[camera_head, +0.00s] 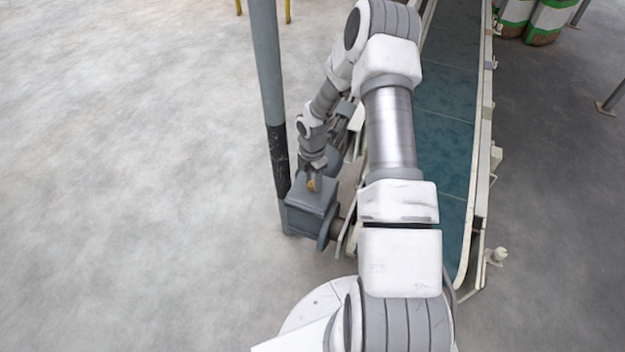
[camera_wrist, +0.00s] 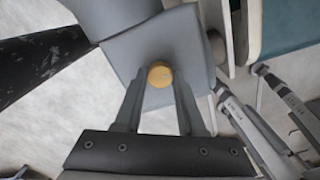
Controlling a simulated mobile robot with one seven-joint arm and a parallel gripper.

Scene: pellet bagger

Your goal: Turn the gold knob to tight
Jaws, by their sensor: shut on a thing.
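The gold knob (camera_wrist: 160,75) is a small round gold piece on the grey box (camera_wrist: 187,40), seen from above in the wrist view. In the head view the knob (camera_head: 313,185) shows as a small gold patch on top of the grey box (camera_head: 305,212). My gripper (camera_wrist: 160,84) is shut on the knob, with one finger on each side of it. In the head view my gripper (camera_head: 313,176) reaches down to the box top, and its fingers partly hide the knob. I see no mark that tells how far the knob is turned.
A grey post with a black lower band (camera_head: 277,150) stands just left of the box. A conveyor with a teal belt (camera_head: 447,105) runs along the right of the box. Bags (camera_head: 548,20) stand at the upper right. The floor at left is clear.

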